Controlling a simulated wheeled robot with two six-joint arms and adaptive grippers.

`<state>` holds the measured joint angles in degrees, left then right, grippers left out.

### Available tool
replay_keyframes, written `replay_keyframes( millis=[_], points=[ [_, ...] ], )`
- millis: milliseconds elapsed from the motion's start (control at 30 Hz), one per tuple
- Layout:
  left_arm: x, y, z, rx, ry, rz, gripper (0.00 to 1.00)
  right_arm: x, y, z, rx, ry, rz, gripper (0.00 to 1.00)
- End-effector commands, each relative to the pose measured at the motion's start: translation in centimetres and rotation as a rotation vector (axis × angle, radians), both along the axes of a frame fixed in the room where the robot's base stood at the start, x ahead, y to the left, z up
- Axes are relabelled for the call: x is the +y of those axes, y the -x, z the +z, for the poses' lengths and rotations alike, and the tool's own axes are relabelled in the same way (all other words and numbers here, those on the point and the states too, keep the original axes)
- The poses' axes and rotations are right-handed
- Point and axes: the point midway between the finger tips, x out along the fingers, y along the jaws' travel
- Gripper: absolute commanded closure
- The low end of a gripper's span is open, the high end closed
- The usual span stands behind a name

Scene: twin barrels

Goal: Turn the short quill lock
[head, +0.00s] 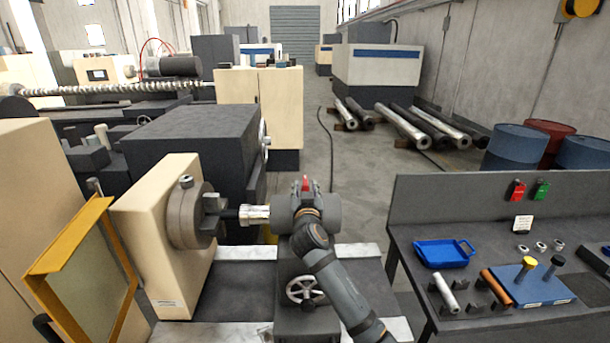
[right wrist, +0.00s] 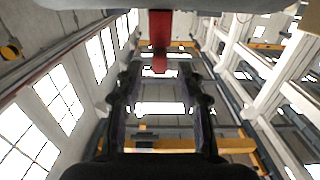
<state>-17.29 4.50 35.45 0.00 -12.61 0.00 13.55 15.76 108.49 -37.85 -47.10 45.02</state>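The quill lock is a short red lever (head: 305,183) on top of the grey tailstock (head: 327,212). In the right wrist view the red lever (right wrist: 160,42) hangs in from the top edge, between the two dark fingers and clear of both. My right gripper (head: 306,203) is at the tailstock, mostly hidden behind my own wrist in the head view. In the right wrist view my right gripper (right wrist: 160,75) is open, with a wide gap between its fingers. My left gripper is in neither view.
A handwheel (head: 306,290) sits low on the tailstock's front. The chuck (head: 196,215) is to the left, with a bright quill end (head: 254,215) between. At right a dark workbench (head: 410,290) holds a blue tray (head: 443,253) and several small parts.

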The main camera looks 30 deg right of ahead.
Motion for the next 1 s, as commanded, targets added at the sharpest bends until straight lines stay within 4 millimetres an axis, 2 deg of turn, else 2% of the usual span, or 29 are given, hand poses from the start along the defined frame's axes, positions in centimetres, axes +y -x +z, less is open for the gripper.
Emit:
replay_keyframes(
  millis=[33, 233, 600, 900, 1000],
  points=[
    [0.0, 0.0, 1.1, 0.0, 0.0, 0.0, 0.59, -0.6, -1.0, 0.6, 0.002, 0.001, -0.002, 0.62],
    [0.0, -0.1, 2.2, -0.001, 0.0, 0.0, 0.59, -2.1, -3.5, 0.3, 0.001, -0.001, -0.001, 0.62],
    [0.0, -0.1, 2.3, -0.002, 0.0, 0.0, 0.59, -2.5, -4.1, -0.1, 0.001, -0.002, 0.001, 0.62],
    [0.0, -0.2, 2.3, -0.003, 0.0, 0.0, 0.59, -2.5, -4.1, -0.1, 0.002, -0.001, 0.0, 1.0],
    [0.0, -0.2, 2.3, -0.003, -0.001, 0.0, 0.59, -2.5, -4.1, -0.1, 0.002, -0.001, 0.0, 1.0]
  ],
)
